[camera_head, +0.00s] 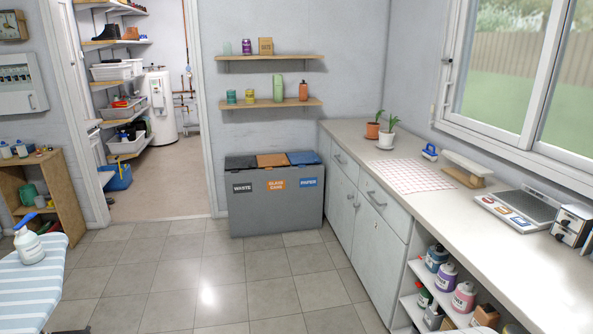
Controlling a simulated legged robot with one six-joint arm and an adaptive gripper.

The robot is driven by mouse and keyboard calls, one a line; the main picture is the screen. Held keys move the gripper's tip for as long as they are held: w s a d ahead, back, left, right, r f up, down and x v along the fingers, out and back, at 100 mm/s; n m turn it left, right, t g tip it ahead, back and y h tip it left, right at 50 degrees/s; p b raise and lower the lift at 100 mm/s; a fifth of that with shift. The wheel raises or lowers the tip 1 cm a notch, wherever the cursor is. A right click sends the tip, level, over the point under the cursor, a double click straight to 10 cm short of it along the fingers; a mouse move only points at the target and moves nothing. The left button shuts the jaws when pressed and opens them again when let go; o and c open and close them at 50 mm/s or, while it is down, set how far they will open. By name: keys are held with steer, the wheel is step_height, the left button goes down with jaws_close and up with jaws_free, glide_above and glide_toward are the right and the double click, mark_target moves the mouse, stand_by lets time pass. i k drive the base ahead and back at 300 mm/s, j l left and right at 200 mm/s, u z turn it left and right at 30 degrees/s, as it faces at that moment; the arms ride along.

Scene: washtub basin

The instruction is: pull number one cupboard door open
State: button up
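The white base cupboard under the counter stands right of centre in the head view. It has two doors side by side, a far door (340,205) and a near door (377,258), both looking shut. A drawer with a bar handle is above each door, a far drawer (343,162) and a near drawer (388,208). I cannot read a number on either door, so I cannot tell which is number one. My gripper is not in view.
Tiled floor (210,270) is clear in front of the cupboard. A grey recycling bin (275,215) stands against the back wall beside the cupboard's far end. Open shelves with bottles (463,297) are nearer. A striped ironing board (30,285) is at left.

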mark_target(343, 193)
steer(key=i, duration=1.25)
steer(key=i+l+u, duration=0.1)
steer(key=i, duration=1.2)
steer(key=i+l, duration=0.1)
steer(key=i, duration=1.15)
